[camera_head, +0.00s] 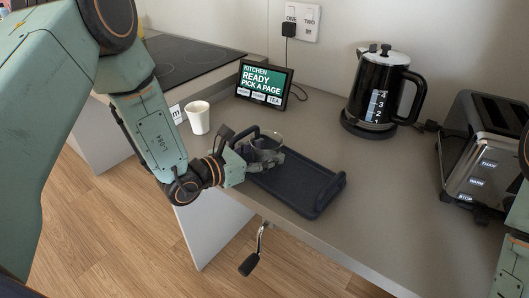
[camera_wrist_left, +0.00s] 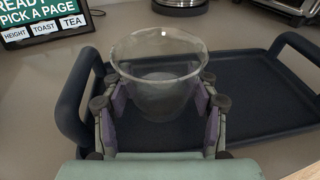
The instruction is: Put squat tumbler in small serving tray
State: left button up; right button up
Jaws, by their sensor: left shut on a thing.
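The squat tumbler (camera_wrist_left: 158,88) is a clear glass, upright between the fingers of my left gripper (camera_wrist_left: 161,122) in the left wrist view. In the head view my left gripper (camera_head: 257,155) is shut on the tumbler (camera_head: 267,141) at the far-left end of the tray. The small serving tray (camera_head: 312,187) is dark blue with a raised handle at each end. It also shows in the left wrist view (camera_wrist_left: 262,95). The tumbler is over the tray's left part; I cannot tell whether its base touches the tray floor. My right gripper is out of view.
A white paper cup (camera_head: 198,118) stands left of the tray, near a kitchen screen (camera_head: 263,82). A black kettle (camera_head: 380,95) and a toaster (camera_head: 484,150) stand to the right. A crank (camera_head: 256,250) hangs at the counter's front edge. The tray's right part is empty.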

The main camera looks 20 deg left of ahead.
pick_arm(q)
jog(key=shift+f, duration=0.1)
jog(key=o, duration=0.6)
jog(key=shift+a+f, duration=0.1)
jog(key=shift+f, duration=0.05)
jog(key=shift+o, duration=0.9)
jog(key=shift+w+f, duration=0.1)
jog(key=shift+w, duration=0.05)
jog(key=shift+r, duration=0.2)
